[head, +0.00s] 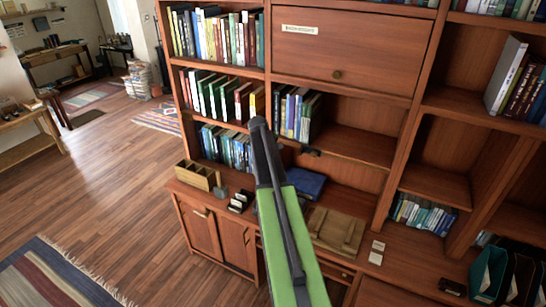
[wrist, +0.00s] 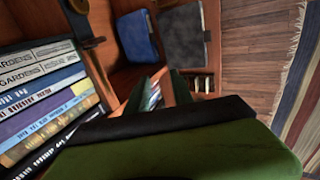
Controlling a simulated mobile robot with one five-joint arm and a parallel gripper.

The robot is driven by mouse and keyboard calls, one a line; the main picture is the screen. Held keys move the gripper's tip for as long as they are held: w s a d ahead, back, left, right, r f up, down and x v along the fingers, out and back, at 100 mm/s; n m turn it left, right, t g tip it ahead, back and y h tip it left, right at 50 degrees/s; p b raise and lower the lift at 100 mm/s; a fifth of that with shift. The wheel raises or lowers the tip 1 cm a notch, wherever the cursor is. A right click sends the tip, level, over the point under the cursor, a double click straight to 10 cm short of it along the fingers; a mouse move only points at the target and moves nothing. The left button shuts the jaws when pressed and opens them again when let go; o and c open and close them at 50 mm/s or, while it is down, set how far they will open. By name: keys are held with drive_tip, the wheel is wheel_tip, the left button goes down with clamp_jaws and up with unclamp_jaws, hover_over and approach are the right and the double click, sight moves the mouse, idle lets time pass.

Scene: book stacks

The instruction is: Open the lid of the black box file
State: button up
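A flat dark grey box (wrist: 183,40), which looks like the black box file, lies on the desk surface in the wrist view. Its lid looks flat and down. A blue box (wrist: 136,38) lies beside it. The blue box also shows in the head view (head: 306,182), while the dark box seems hidden behind my arm there. My gripper (wrist: 166,75) shows in the wrist view as two dark fingers with a narrow gap between them, with nothing held. It is apart from the dark box. In the head view my arm hides most of it.
Books (wrist: 48,105) stand close at the left in the wrist view. Shelves of books (head: 225,95) rise behind the desk. A wooden tray (head: 198,176) and small black items (head: 240,201) sit left of my arm. Dark upright files (head: 520,275) stand at bottom right. Floor is open at left.

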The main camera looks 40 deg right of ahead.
idle(0.3)
drive_tip(key=s+a, duration=0.4)
drive_tip(key=a, duration=0.7)
drive_tip(key=shift+s+a+r+p, duration=0.3)
drive_tip(key=shift+s+r+p, duration=0.05)
drive_tip(key=shift+r+p, duration=0.1)
